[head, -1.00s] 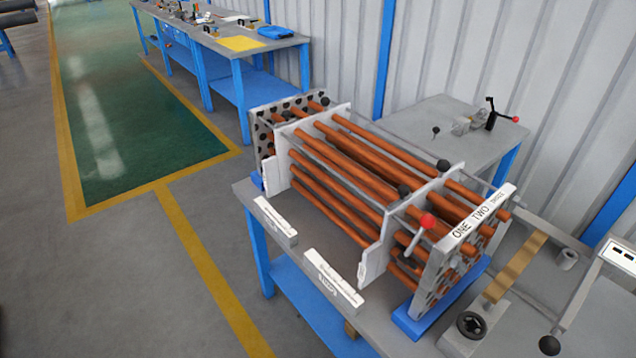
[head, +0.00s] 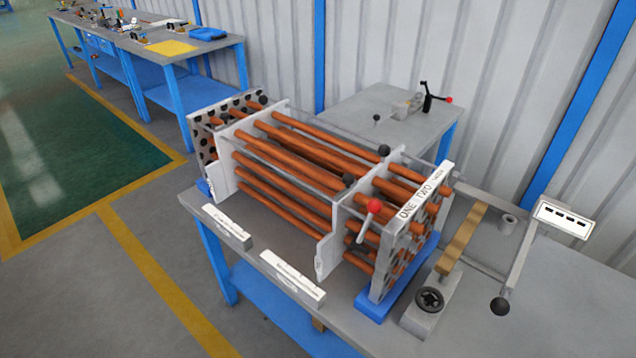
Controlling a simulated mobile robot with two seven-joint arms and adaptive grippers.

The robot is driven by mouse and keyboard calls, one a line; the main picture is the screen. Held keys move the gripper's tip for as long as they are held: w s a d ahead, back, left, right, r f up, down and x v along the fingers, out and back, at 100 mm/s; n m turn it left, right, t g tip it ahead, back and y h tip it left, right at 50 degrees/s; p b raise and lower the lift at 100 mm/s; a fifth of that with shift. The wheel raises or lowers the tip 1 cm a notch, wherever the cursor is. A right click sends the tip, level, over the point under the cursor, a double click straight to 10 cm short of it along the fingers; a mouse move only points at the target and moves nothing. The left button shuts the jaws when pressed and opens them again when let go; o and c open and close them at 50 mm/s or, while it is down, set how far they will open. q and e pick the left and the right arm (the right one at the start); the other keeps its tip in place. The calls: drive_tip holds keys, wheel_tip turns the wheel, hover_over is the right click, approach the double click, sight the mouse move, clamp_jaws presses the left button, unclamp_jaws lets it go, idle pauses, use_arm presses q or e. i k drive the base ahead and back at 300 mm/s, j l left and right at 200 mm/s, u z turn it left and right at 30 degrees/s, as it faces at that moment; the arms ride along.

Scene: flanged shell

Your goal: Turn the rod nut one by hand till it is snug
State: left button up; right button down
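The tube bundle of copper-coloured tubes (head: 290,165) lies lengthwise on the grey bench, held between a perforated end plate (head: 203,138) at the far left and a plate labelled ONE, TWO and a third unclear word (head: 425,195) at the near right. Pale baffle plates (head: 330,255) stand between them. Thin grey rods run along the bundle, with dark round knobs, one of them (head: 384,150) near the labelled plate. I cannot tell which small part is rod nut one. A red ball-ended handle (head: 374,206) stands out at the front right. Neither gripper is in view.
A clamp-like fixture with a black handwheel (head: 429,299) and a tan strip (head: 461,240) stands right of the bundle. A post with a white panel (head: 563,219) is farther right. Labelled white strips (head: 292,277) lie along the front edge. A side table (head: 380,105) stands behind.

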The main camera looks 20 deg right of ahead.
sight(405, 240)
drive_tip(key=z, duration=1.2)
drive_tip(key=k+l, duration=0.15)
drive_tip(key=l, duration=0.2)
